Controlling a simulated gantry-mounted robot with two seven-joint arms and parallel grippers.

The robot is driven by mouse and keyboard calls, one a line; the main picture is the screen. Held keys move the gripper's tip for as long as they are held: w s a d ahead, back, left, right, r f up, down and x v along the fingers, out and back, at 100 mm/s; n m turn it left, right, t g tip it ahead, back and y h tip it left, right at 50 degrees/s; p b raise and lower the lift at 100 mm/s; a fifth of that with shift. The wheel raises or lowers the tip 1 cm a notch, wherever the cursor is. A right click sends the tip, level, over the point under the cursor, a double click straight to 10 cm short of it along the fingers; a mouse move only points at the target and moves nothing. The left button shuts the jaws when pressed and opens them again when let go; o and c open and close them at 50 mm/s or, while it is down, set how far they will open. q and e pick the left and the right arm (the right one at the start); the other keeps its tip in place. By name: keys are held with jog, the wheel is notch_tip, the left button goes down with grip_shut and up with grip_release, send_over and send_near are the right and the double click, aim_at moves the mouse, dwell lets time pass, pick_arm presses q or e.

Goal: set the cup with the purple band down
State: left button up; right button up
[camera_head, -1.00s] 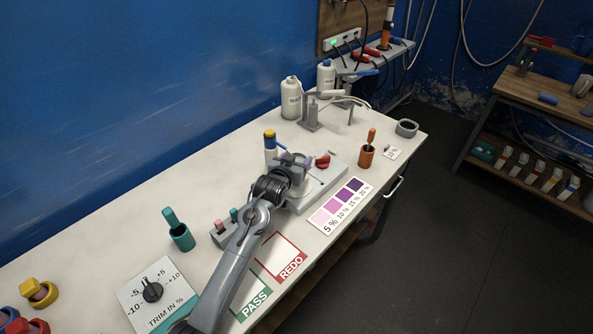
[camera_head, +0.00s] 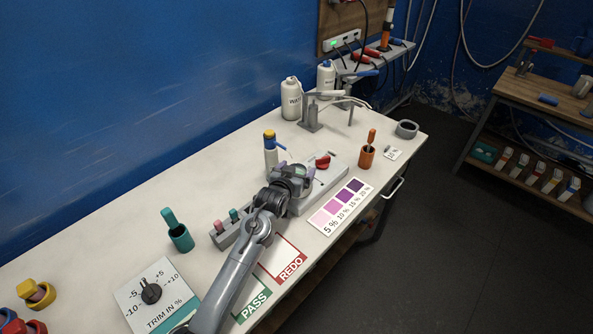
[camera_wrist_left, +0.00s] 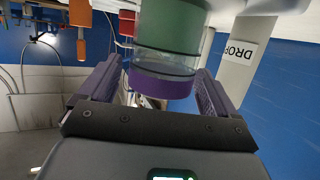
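My left gripper (camera_head: 293,175) is over the grey device on the bench. The cup has a clear wall and a green section (camera_wrist_left: 170,28). That view looks upside down, and the cup's far end runs out of frame. In the head view the cup is small and partly hidden by the fingers. I cannot tell whether its base touches the device. My right gripper is not in view.
The grey device (camera_head: 328,180) has a red knob (camera_head: 322,162). A colour chart (camera_head: 340,206) lies in front. An orange pot (camera_head: 366,158) stands to the right, a teal pot (camera_head: 181,238) to the left.

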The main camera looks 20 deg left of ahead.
pick_arm(q)
jog(key=shift+r, duration=0.2)
jog(key=shift+s, duration=0.2)
jog(key=p+v, duration=0.2)
jog(key=v, duration=0.9)
jog(key=shift+s, duration=0.3)
jog(key=shift+r, duration=0.25)
